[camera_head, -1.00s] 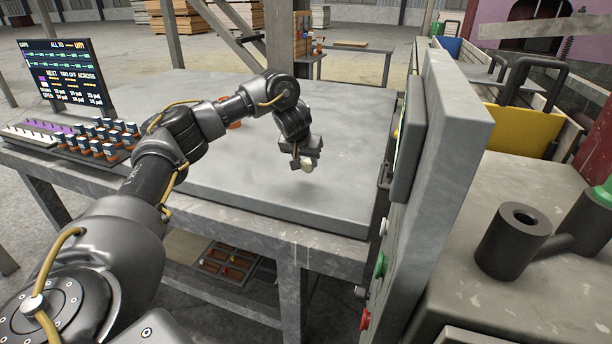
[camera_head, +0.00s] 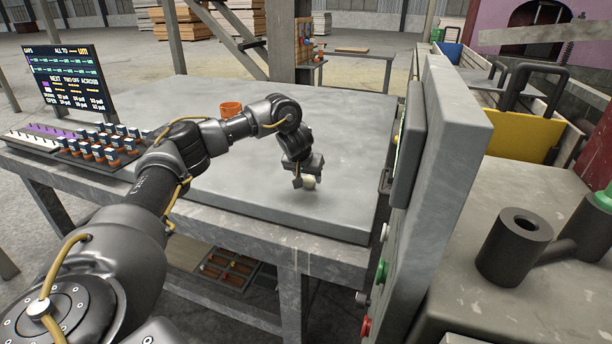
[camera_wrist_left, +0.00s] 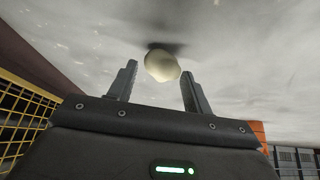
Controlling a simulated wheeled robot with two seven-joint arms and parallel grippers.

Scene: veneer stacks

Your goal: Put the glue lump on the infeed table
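The glue lump (camera_head: 309,183) is a small, pale, cream-coloured rounded piece at the infeed table's (camera_head: 235,185) grey top, towards the near right part. In the left wrist view the lump (camera_wrist_left: 162,66) shows just beyond and between the fingertips, with a dark shadow right beside it on the grey surface. It looks to be resting on the table or very close to it. My left gripper (camera_head: 304,181) points down at the lump. In the wrist view its two fingers (camera_wrist_left: 159,68) stand apart, with a gap visible beside the lump. My right gripper is not in view.
A display (camera_head: 68,78) and racks of small blocks (camera_head: 100,147) are at the table's left end. A grey control panel (camera_head: 440,150) with buttons rises close on the right. The table's back middle is clear.

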